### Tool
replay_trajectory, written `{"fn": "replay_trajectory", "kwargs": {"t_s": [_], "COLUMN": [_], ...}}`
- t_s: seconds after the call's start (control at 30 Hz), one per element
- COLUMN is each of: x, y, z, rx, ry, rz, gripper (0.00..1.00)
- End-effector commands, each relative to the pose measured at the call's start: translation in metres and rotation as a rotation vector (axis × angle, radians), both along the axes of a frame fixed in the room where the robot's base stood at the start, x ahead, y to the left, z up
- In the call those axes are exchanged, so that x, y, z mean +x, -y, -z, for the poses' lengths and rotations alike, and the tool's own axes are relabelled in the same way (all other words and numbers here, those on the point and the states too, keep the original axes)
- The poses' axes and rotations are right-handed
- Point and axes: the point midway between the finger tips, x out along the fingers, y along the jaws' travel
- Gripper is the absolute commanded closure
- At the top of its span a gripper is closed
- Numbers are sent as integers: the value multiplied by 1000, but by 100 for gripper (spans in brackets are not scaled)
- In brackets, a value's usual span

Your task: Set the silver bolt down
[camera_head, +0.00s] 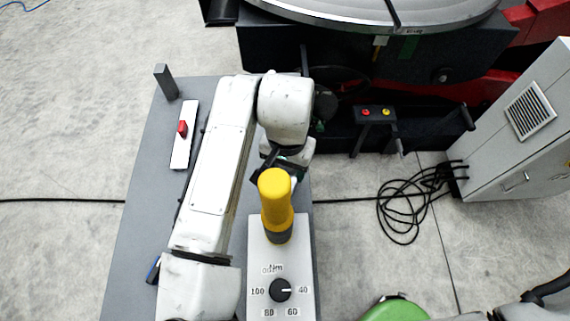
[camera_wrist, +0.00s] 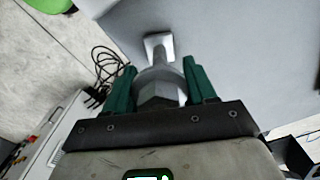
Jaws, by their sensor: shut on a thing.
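In the wrist view, the silver bolt (camera_wrist: 158,92) is between the two green fingers of my gripper (camera_wrist: 159,80). The gripper is shut on it, and its hex-shaped part faces the camera. Beyond the bolt is a pale squarish piece, and I cannot tell whether it belongs to the bolt. The grey table (camera_wrist: 250,50) lies behind. I cannot tell whether the bolt touches it. In the head view, my arm and the yellow-handled tool hide the bolt and most of the gripper. The table (camera_head: 140,200) shows there to the left of my arm.
The yellow-handled tool (camera_head: 276,200) stands at the far end of a light box with a dial (camera_head: 280,290). A white plate with a red part (camera_head: 182,130) and a grey post (camera_head: 166,82) are at the left. A large turntable (camera_head: 370,12) is beyond. Cables (camera_head: 405,205) lie on the floor.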

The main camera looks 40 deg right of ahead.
Motion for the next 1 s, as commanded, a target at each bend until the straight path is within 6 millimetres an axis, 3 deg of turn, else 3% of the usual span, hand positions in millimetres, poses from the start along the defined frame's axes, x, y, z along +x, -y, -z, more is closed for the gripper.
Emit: {"fn": "replay_trajectory", "kwargs": {"t_s": [0.37,0.4,0.63,1.0], "x": [0,0,0,0], "y": [-1,-1,-1,-1], "z": [3,3,3,-5], "rx": [0,1,1,1], "ry": [1,1,1,2], "rz": [-1,-1,-1,0], "gripper": [99,42,20,19]}}
